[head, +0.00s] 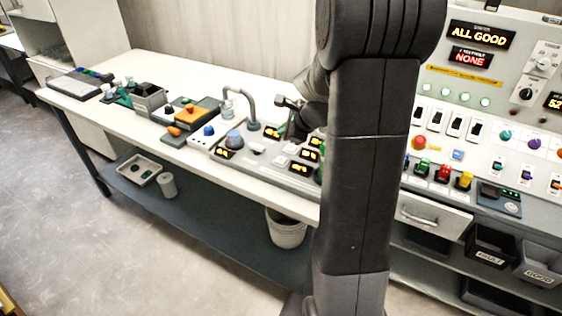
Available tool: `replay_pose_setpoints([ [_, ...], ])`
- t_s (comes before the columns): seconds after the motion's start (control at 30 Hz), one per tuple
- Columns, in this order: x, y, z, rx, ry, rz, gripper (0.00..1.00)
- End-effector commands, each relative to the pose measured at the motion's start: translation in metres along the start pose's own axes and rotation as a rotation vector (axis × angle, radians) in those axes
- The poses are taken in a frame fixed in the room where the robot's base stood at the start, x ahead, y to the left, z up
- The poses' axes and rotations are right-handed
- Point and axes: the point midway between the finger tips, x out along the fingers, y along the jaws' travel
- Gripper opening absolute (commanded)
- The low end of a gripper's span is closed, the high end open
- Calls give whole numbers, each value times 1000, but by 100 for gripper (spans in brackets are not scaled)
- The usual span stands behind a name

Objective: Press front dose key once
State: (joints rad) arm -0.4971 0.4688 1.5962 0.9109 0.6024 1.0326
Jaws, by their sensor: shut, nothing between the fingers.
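A low grey panel (237,162) lies on the white bench, with several small displays lit yellow and several pale keys. One pale key (280,160) sits near the panel's middle and another (257,148) is to its left. Labels are too small to read, so I cannot tell which is the front dose key. My gripper (285,133) is over the back right of this panel, fingers shut and empty. I cannot tell whether it touches anything. My arm hides the panel's right end.
A curved grey tap (252,108) stands behind the panel. Left of it are an orange-topped block (200,108) and a grey open box (149,100). A control console (480,115) with switches stands right of my arm. A bucket (286,232) is below the bench.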

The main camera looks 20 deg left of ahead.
Motion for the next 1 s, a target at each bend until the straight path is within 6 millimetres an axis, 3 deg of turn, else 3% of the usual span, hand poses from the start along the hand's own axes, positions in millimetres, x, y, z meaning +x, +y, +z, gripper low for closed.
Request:
replay_pose_setpoints([
  [0.6,53,39,-39,1,0,0,0],
  [1.0,56,41,-41,0,0,0,0],
])
